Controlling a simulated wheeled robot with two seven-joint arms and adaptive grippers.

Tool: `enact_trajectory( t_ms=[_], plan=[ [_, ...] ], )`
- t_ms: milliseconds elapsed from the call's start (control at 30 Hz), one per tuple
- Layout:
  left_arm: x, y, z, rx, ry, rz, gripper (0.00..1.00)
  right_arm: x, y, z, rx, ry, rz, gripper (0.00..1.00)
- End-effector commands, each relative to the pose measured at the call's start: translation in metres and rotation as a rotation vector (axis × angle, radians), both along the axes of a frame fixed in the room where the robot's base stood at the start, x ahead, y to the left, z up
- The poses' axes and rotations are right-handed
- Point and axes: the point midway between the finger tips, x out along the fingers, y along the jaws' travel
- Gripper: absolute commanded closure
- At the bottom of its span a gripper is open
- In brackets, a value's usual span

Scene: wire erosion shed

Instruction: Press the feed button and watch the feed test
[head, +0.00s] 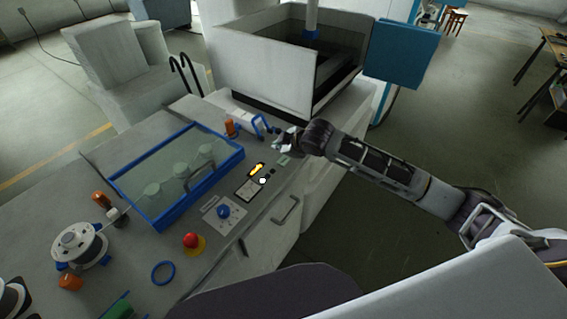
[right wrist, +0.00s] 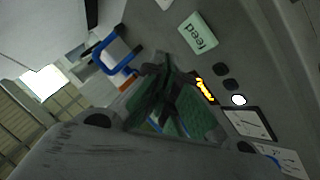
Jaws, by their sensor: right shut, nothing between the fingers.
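The pale green feed label (right wrist: 198,33) shows in the right wrist view and as a small light patch on the panel in the head view (head: 284,160). My right gripper (head: 284,142) is shut and empty, over the panel's far end near the label. I cannot tell whether it touches anything. My left gripper is out of view.
A blue-framed glass-lidded tray (head: 238,151) lies left of the buttons. A blue knob (head: 223,211) and red mushroom button (head: 191,240) stand nearer. A blue wire bracket (head: 262,123) is close to my right gripper. The open machine tank (head: 262,62) stands behind.

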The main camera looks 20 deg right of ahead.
Motion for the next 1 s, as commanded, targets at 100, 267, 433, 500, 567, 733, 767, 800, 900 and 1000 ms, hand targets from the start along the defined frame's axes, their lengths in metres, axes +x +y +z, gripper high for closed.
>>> enact_trajectory(
  t_ms=[100,267,433,500,567,733,767,800,900,1000],
  plan=[
    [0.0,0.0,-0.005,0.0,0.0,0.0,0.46,0.0,0.0,-0.013,0.0,0.001,0.0,1.0],
    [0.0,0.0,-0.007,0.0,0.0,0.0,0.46,0.0,0.0,-0.022,0.0,0.001,0.001,1.0],
    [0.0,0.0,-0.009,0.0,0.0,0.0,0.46,0.0,0.0,-0.027,0.0,0.001,0.001,1.0],
    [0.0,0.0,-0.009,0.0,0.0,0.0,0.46,0.0,0.0,-0.028,0.0,0.0,0.0,1.0],
    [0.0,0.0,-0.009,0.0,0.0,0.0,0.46,0.0,0.0,-0.028,0.0,0.0,0.0,1.0],
    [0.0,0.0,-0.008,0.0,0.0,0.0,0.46,0.0,0.0,-0.028,0.0,0.0,0.0,1.0],
    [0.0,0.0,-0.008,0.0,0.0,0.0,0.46,0.0,0.0,-0.028,0.0,0.0,0.0,1.0],
    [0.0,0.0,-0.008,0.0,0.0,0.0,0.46,0.0,0.0,-0.028,0.0,0.0,0.0,1.0],
    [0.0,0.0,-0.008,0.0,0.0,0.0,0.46,0.0,0.0,-0.028,0.0,0.0,0.0,1.0],
    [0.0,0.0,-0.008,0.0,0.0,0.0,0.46,0.0,0.0,-0.028,0.0,0.0,0.0,1.0]
  ],
)
